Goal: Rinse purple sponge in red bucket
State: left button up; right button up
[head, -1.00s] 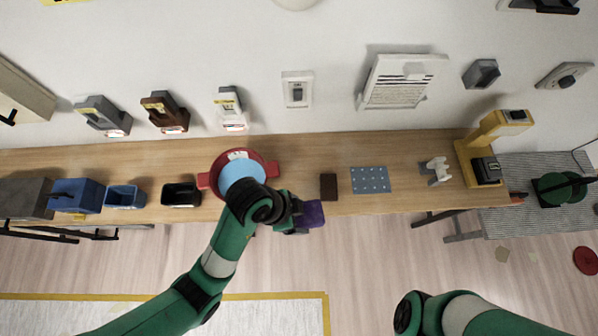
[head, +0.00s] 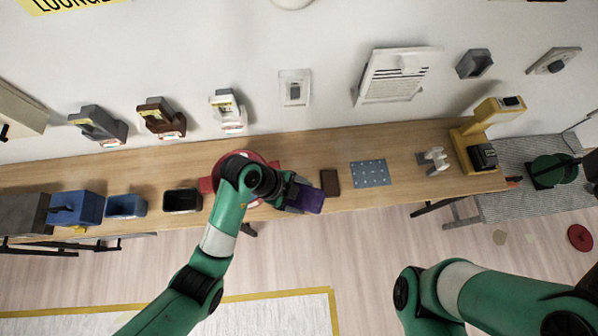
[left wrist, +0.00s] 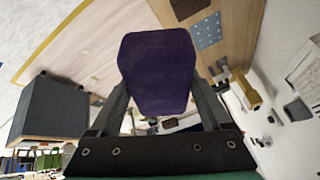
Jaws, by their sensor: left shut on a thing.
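The purple sponge (head: 311,200) is held by my left gripper (head: 299,194) at the front edge of the wooden table. In the left wrist view the sponge (left wrist: 158,72) sits between the two fingers, which are shut on it. The red bucket (head: 206,185) stands on the table just left of the gripper. My left arm covers most of the bucket, and its inside is hidden. The sponge is to the right of the bucket, outside it. My right arm shows at the lower right, but its gripper is out of the frame.
A dark brown block (head: 330,183) lies close to the right of the sponge. A blue dotted mat (head: 370,173) is further right. Table (head: 400,150) between mat and wall is clear.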

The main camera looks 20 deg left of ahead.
pick_arm(q)
jog(key=w+a+f+n+t+p, duration=0.1)
jog(key=w+a+n+t+p, duration=0.15)
jog(key=a, duration=0.95)
jog(key=w+a+f+n+t+p, duration=0.1)
jog(key=a+n+t, duration=0.15)
jog(key=a, duration=0.95)
notch_tip(320, 180, down, 12)
jog(key=b, duration=1)
jog(key=shift+d+m+y, duration=0.3)
jog(key=shift+m, duration=0.1)
jog(key=shift+f, duration=0.15)
jog(key=shift+f, duration=1.1)
